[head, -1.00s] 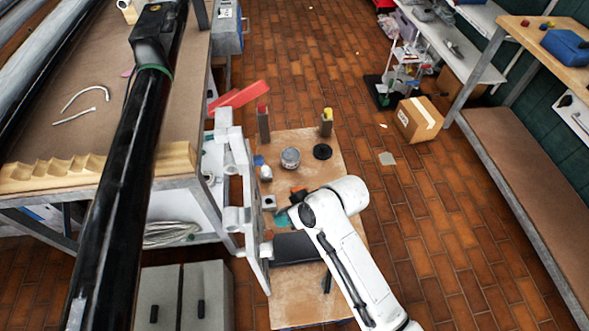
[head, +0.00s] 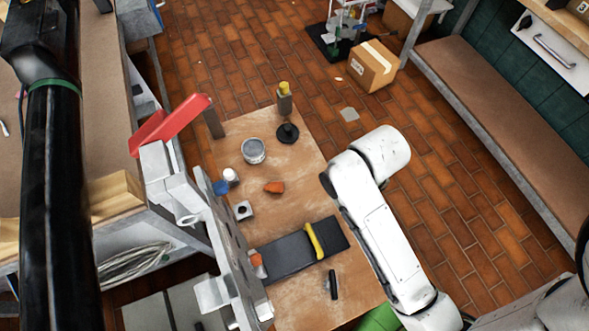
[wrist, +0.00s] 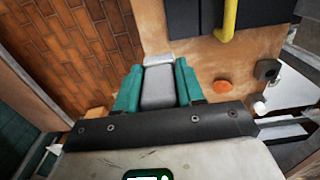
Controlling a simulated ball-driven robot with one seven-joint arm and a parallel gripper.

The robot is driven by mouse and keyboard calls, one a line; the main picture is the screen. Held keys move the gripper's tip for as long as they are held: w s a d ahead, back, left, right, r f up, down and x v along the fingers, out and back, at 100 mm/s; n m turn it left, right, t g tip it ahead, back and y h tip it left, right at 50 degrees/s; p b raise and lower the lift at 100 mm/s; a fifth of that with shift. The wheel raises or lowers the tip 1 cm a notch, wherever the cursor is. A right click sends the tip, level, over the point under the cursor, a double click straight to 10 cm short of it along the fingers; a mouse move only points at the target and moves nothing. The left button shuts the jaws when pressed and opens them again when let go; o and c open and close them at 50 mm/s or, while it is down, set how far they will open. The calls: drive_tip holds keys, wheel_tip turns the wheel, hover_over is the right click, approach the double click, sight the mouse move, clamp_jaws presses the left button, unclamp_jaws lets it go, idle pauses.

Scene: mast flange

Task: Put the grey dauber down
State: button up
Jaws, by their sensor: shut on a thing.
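My gripper (wrist: 158,88) has teal fingers and is shut on the grey dauber (wrist: 159,86) in the wrist view. The dauber is a grey block with a paler far end, held between the two fingers. It shows against the tan bench top (wrist: 178,30), near the edge where the brick floor begins. I cannot tell its height above the bench. In the head view my white arm reaches over the right side of the bench (head: 295,300), and the gripper and dauber are hidden.
A black mat (head: 285,252) with a yellow strip (head: 314,240) lies on the bench. An orange piece (head: 273,187), holed grey block (head: 242,210), tin (head: 253,151), black round object (head: 287,133) and black marker (head: 333,285) stand apart. A grey frame (head: 225,235) borders the left. Bare bench shows between them.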

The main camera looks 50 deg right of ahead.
drive_tip(key=w+d+f, duration=0.1)
drive_tip(key=w+f, duration=0.2)
drive_tip(key=w, duration=0.1)
drive_tip(key=w+d+f, duration=0.2)
drive_tip(key=w, duration=0.2)
drive_tip(key=w+d+f, duration=0.1)
drive_tip(key=w+f, duration=0.2)
drive_tip(key=w, duration=0.1)
drive_tip(key=shift+d+f, duration=0.2)
drive_tip(key=shift+f, duration=0.1)
drive_tip(key=shift+w+d+f, duration=0.1)
drive_tip(key=shift+w+f, duration=0.25)
drive_tip(key=shift+f, duration=0.05)
drive_tip(key=shift+w+f+b, duration=0.15)
drive_tip(key=shift+f+b, duration=0.2)
drive_tip(key=shift+f, duration=1.4)
drive_tip(key=shift+f, duration=0.1)
drive_tip(key=o, duration=1.1)
drive_tip(key=shift+o, duration=0.2)
